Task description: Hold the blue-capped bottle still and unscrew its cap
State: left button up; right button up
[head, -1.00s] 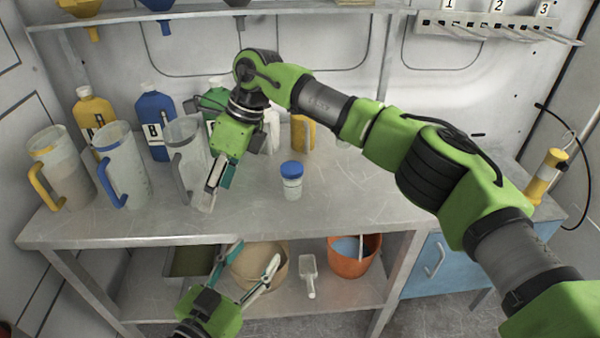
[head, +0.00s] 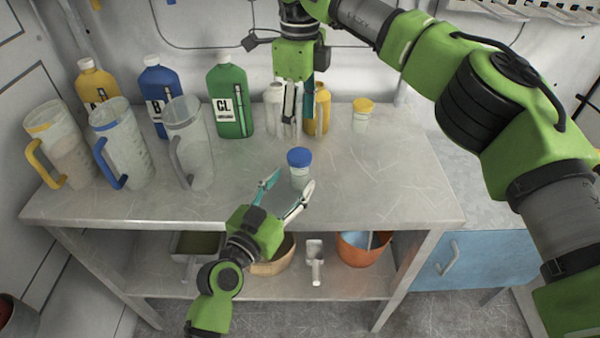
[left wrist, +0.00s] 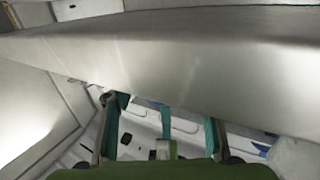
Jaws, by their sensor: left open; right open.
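The small clear bottle (head: 299,178) stands upright on the metal bench, with its blue cap (head: 299,157) on top. My left gripper (head: 289,184) is open at the bench's front, its two fingers spread and pointing up toward the bottle from the near side. I cannot tell whether a finger touches the bottle. In the left wrist view, its teal fingers (left wrist: 163,130) are apart, and I cannot make out the bottle there. My right gripper (head: 298,108) is open, pointing down behind the bottle, clear of the cap.
Several clear jugs (head: 128,150) stand at the left of the metal bench (head: 390,185). Yellow, blue and green containers (head: 229,105) line the back. A yellow-capped bottle (head: 362,115) stands behind at right. The bench right of the blue-capped bottle is clear.

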aim_at(295, 177)
pick_arm(q)
jog(key=shift+x, duration=2.1)
grip_shut()
